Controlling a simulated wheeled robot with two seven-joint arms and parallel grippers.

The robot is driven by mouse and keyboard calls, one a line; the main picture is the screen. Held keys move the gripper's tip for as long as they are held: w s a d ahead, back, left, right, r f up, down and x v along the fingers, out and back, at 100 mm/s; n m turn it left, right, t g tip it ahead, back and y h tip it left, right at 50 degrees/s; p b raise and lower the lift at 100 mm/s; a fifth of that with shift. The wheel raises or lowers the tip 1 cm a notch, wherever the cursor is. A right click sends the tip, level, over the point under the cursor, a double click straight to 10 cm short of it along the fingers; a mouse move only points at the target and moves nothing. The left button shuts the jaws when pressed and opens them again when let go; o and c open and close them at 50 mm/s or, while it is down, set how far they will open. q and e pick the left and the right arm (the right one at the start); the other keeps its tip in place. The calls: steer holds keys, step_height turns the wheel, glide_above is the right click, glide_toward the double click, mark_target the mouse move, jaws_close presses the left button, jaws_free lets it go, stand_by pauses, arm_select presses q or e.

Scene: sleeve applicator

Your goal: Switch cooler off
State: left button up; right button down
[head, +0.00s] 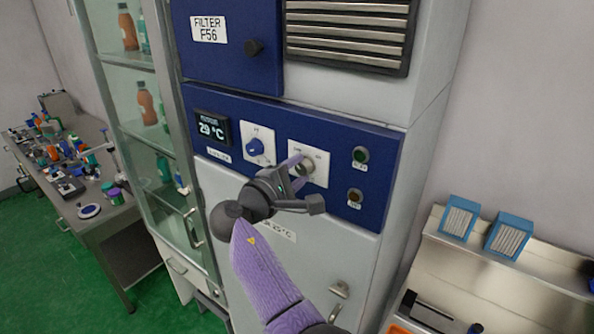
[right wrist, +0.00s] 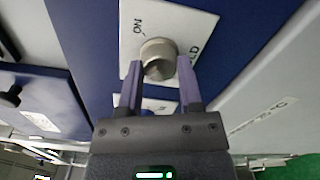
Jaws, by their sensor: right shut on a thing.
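The cooler is a tall grey cabinet with a blue control panel (head: 378,163). A display (head: 212,128) on it reads about 29 °C. A blue knob (head: 255,147) sits on a white plate left of a second white plate (head: 318,158). That second plate carries a pale grey rotary switch knob (head: 306,168), also seen in the right wrist view (right wrist: 158,58), where "ON" is printed beside it. My right gripper (head: 297,168) is at this switch, its two purple fingers (right wrist: 160,82) shut on the knob from either side. My left gripper is not in view.
A green indicator (head: 360,155) and a dark amber one (head: 355,196) sit right of the switch. A glass cabinet with bottles (head: 145,103) stands left. A cluttered bench (head: 92,222) is further left. Blue filters (head: 459,217) stand on a metal shelf at right.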

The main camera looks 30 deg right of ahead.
steer(key=shift+c, duration=1.3)
jaws_free()
steer(key=shift+a, duration=0.1)
steer(key=b+v, duration=0.4)
steer(key=v, duration=0.5)
steer(key=shift+s+a, duration=0.15)
steer(key=shift+a, duration=0.2)
